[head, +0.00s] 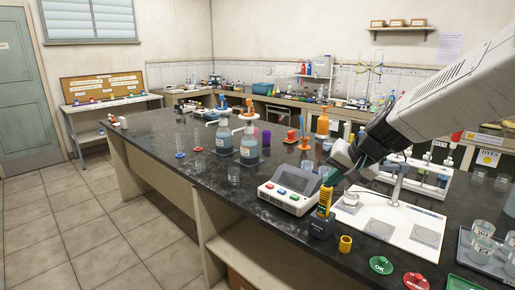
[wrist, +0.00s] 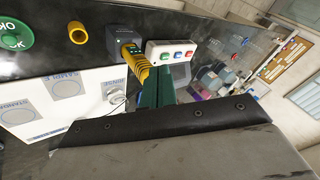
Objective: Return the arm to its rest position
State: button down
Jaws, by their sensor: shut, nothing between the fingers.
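My arm reaches in from the upper right of the head view. My gripper (head: 333,178) has green fingers and points down and left over the bench. In the wrist view, the fingers (wrist: 158,88) are side by side, shut and empty. Just past the fingertips, a yellow and black probe (head: 324,203) stands upright in a dark grey holder (head: 320,226); the probe also shows in the wrist view (wrist: 135,60). The fingertips overlap the probe's top in the picture; I cannot tell whether they touch it.
A meter with coloured buttons (head: 290,192) stands left of the probe. A white board with marked circles (head: 398,227) lies under my arm. A yellow ring (head: 346,244), green button (head: 381,265) and red button (head: 416,281) are near the front edge. Bottles (head: 249,145) stand further back.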

jog(key=s+d+n+g+h, duration=0.2)
jog(key=s, duration=1.4)
jog(key=s+d+n+g+h, duration=0.1)
jog(key=s+d+g+h, duration=0.1)
jog(key=s, duration=1.3)
jog(key=shift+s+d+r+n+g, duration=0.15)
jog(key=shift+s+r+n+g, duration=0.05)
jog(key=shift+s+n+g, duration=0.2)
